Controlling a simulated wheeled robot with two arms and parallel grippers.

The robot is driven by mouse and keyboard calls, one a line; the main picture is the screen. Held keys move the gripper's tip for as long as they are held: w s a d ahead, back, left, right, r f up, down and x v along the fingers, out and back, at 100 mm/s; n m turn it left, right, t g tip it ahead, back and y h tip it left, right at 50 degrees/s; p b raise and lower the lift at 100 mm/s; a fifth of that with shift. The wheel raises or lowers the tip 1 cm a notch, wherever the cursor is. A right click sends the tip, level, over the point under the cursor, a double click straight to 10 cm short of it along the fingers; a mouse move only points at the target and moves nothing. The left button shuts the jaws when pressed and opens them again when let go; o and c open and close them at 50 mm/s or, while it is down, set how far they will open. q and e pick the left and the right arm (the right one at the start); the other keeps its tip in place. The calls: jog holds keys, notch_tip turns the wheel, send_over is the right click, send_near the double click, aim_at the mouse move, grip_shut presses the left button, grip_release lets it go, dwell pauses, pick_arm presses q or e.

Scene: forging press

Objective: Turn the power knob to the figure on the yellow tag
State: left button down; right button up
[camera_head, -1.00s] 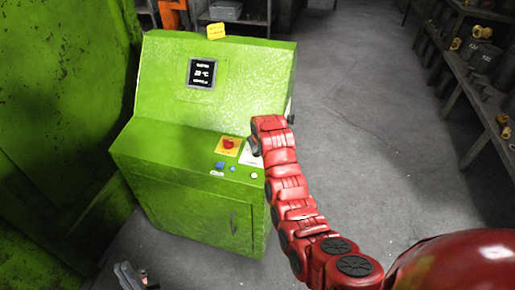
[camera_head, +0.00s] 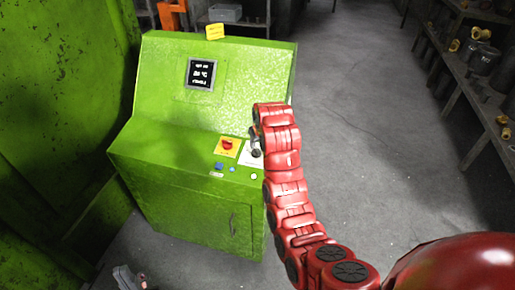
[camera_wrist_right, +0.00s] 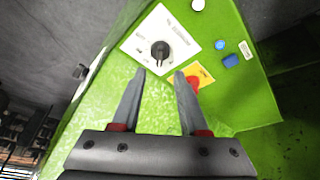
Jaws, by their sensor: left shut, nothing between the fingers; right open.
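The green console (camera_head: 185,185) stands ahead, with a yellow tag (camera_head: 215,31) on its top edge; its figure is too small to read. The black power knob (camera_wrist_right: 160,52) sits on a white dial plate (camera_wrist_right: 180,37), which also shows in the head view (camera_head: 247,159). My right gripper (camera_wrist_right: 159,74) is open and empty, its fingertips short of the knob and apart from it in the picture. In the head view the right arm's end partly covers the plate. My left gripper (camera_head: 128,277) is shut and empty, low at the bottom left, partly cut off.
A red button on a yellow plate (camera_head: 219,151) lies beside the dial plate, close to one finger in the wrist view. Blue (camera_head: 219,166) and white (camera_head: 254,176) buttons are nearby. A dark display (camera_head: 201,74) is on the sloped panel. Shelves (camera_head: 470,50) stand right; the floor between is clear.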

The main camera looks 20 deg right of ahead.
jog(key=p+v, duration=1)
